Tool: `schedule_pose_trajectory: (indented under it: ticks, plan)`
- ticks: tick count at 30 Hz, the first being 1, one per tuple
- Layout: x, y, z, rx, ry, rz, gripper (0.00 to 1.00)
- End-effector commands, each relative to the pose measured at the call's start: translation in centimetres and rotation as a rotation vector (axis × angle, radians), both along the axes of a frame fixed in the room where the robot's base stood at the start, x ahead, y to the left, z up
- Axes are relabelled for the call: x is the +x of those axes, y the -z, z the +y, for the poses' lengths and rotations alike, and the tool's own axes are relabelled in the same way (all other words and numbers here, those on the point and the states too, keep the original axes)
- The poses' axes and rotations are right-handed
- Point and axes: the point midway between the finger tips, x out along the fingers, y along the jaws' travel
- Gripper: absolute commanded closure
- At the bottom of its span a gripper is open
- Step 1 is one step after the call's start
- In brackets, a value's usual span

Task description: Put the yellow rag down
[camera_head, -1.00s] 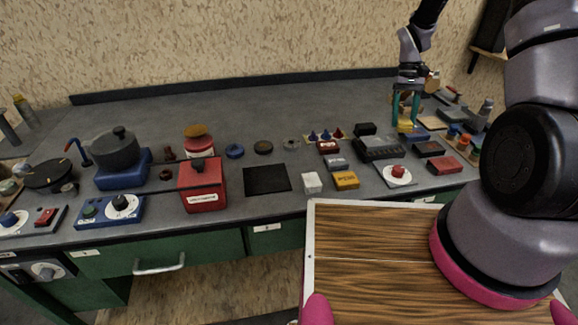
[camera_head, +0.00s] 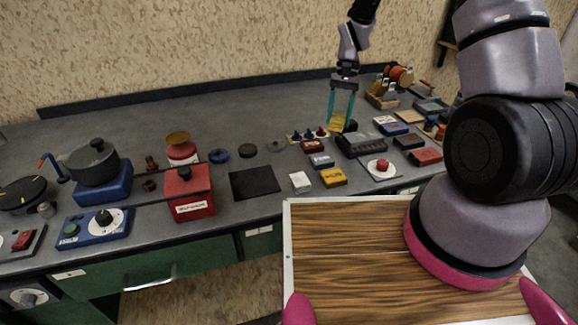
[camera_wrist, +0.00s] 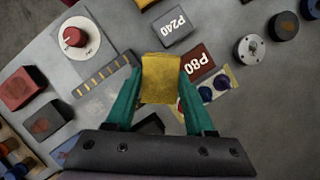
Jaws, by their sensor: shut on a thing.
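The yellow rag (camera_wrist: 161,77) is a small folded yellow piece between the teal fingertips of my gripper (camera_wrist: 158,88) in the wrist view. My gripper is shut on it. In the head view my gripper (camera_head: 341,110) points down over the back right part of the grey worktop (camera_head: 290,105), with the rag (camera_head: 338,123) at its tips. The rag appears beside a black block and the board with blue and red cones (camera_head: 308,135). I cannot tell how high it is above the worktop.
Below the rag lie a dark red P80 block (camera_wrist: 197,62), a grey P240 block (camera_wrist: 174,29) and a black box (camera_head: 361,144). A black square mat (camera_head: 254,183) lies left. The worktop behind the cones is clear.

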Motion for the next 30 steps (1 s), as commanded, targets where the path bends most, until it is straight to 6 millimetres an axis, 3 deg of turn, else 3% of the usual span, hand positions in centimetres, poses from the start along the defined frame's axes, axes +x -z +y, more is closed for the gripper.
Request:
schedule_pose_trajectory:
  ticks: [6,12,19,25,30]
  plan:
    - [-4.1,-1.0,8.6,0.002,0.391,0.001,1.00]
    - [-7.2,-1.6,13.1,0.000,0.733,0.000,1.00]
    - [-8.5,-1.2,14.5,-0.001,0.883,0.001,1.00]
    - [-8.6,2.4,14.5,-0.002,0.895,0.004,1.00]
    - [-8.5,4.1,14.5,0.001,0.892,0.001,1.00]
